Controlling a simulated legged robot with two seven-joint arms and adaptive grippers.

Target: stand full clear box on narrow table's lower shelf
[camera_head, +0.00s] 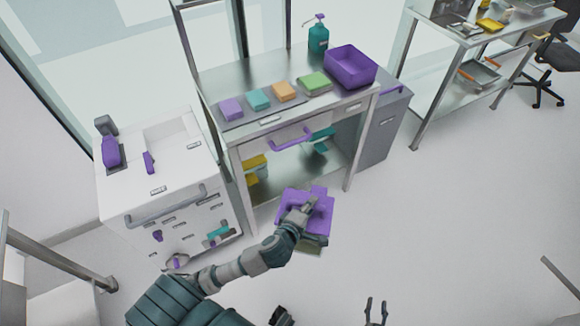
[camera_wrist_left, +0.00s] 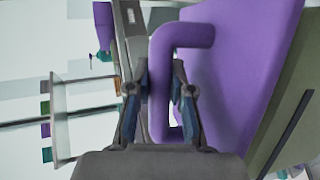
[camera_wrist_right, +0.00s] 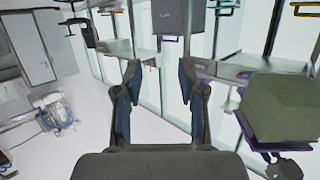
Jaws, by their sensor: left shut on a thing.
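The box has a purple lid (camera_head: 319,220) with a handle and a grey-green body (camera_head: 312,246); it hangs in front of the narrow steel table (camera_head: 213,80). My left gripper (camera_head: 305,208) is shut on the lid's purple handle, which also shows between its fingers in the left wrist view (camera_wrist_left: 161,75). The box body shows at the right of the right wrist view (camera_wrist_right: 285,107); its contents cannot be made out. The table's lower shelf (camera_head: 290,172) lies behind the box. My right gripper (camera_head: 375,311) is open and empty, apart from the box; its fingers stand apart in the right wrist view (camera_wrist_right: 158,85).
Yellow items (camera_head: 255,164) stand at the shelf's left and a teal item (camera_head: 320,140) at its back right; bare shelf lies between. A purple tub (camera_head: 351,66) and teal bottle (camera_head: 318,36) stand on top. A white cabinet (camera_head: 165,205) is left, a grey one (camera_head: 380,130) right.

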